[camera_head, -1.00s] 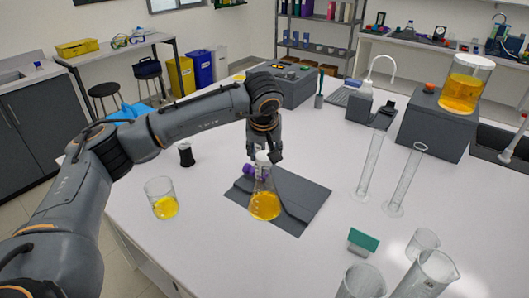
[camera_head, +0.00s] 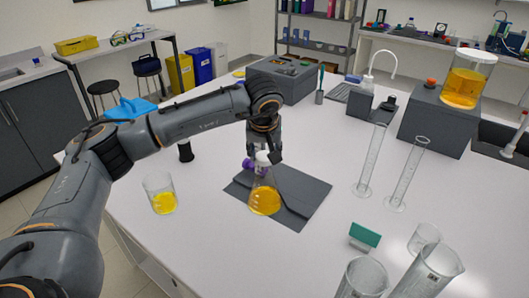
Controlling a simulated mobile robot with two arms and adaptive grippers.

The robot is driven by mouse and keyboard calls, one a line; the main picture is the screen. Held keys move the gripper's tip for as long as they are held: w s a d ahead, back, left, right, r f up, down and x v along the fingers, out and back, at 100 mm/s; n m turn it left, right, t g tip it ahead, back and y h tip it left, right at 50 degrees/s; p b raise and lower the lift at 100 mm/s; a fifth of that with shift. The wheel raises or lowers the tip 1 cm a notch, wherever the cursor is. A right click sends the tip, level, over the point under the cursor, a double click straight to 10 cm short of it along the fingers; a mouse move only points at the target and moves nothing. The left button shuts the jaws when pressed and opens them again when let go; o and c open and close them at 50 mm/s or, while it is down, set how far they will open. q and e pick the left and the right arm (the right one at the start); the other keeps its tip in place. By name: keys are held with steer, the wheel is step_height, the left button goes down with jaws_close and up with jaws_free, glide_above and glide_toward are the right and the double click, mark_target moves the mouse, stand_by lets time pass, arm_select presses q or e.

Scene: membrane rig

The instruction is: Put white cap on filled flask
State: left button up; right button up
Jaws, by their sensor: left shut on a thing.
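The flask (camera_head: 264,200) is clear and conical, with orange-yellow liquid in its lower part. It stands upright on the dark grey mat (camera_head: 305,197) in the middle of the table. The white cap (camera_head: 263,157) is at the top of the flask's neck, between the fingers of my left gripper (camera_head: 263,156). That gripper points down from above and is shut on the cap. A purple part (camera_head: 248,164) shows just left of the neck. I cannot tell whether the cap touches the rim. My right gripper is not in view.
A beaker (camera_head: 160,194) with yellow liquid stands left of the mat. Tall glass cylinders (camera_head: 371,160) stand to the right, with more glassware at the front right. A green-topped block (camera_head: 364,236) lies front of centre. A grey box (camera_head: 434,126) bears a large orange-filled jar (camera_head: 466,80).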

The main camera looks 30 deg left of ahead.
arm_select(q)
steer(key=o, duration=0.8)
steer(key=v, duration=1.2)
